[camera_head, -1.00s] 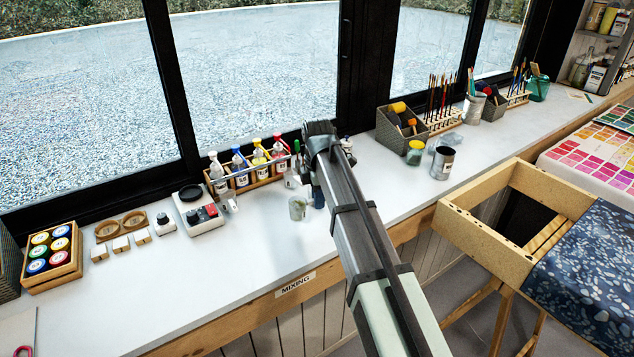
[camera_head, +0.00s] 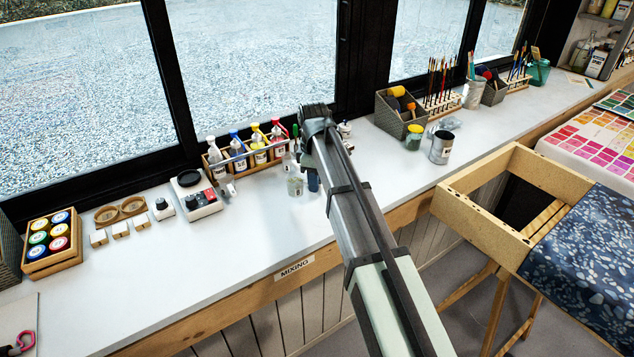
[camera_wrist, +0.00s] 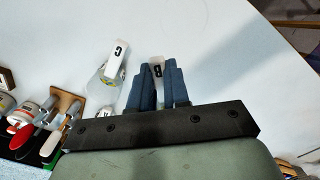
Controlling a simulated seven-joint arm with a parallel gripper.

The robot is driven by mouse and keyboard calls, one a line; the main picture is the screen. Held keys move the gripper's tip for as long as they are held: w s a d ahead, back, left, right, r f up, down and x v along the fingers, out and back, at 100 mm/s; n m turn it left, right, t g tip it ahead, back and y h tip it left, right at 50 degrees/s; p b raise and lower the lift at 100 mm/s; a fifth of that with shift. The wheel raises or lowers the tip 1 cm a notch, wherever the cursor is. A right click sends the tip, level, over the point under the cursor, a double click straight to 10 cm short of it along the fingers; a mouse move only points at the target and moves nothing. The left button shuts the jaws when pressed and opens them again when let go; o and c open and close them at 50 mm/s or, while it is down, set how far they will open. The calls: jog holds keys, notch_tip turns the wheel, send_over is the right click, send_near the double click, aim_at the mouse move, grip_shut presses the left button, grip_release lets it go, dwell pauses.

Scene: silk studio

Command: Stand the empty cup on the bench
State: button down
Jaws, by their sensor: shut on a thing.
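My gripper (camera_wrist: 159,82) has dark blue fingers and is shut on a narrow white piece marked B, seemingly the handle or tag of a cup (camera_wrist: 157,69). The rest of this cup is hidden by the fingers, so I cannot tell whether it is empty or touches the bench (camera_head: 240,262). In the head view my gripper (camera_head: 313,181) is low over the bench, partly behind my arm. A clear cup (camera_head: 295,187) stands just left of the fingers. The wrist view shows this clear cup (camera_wrist: 104,84) with a white handle or tag bearing a C or G.
A wooden rack of bottles (camera_head: 250,160) stands behind and left of my gripper. A black-and-white scale (camera_head: 197,199) and a tray of coloured jars (camera_head: 52,244) are farther left. A metal can (camera_head: 441,149) stands right. The bench front by the MIXING label is bare.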

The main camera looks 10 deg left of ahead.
jog(key=shift+w+a+f, duration=0.2)
jog(key=shift+w+a, duration=0.45)
jog(key=shift+w+a+f, duration=0.2)
jog(key=shift+w+a, duration=0.4)
jog(key=shift+f, duration=1.15)
jog(key=shift+f, duration=0.35)
jog(key=c, duration=1)
grip_release()
jog(key=shift+r, duration=0.1)
jog(key=shift+a+r, duration=0.15)
jog(key=shift+r, duration=6.65)
jog(key=shift+o, duration=0.4)
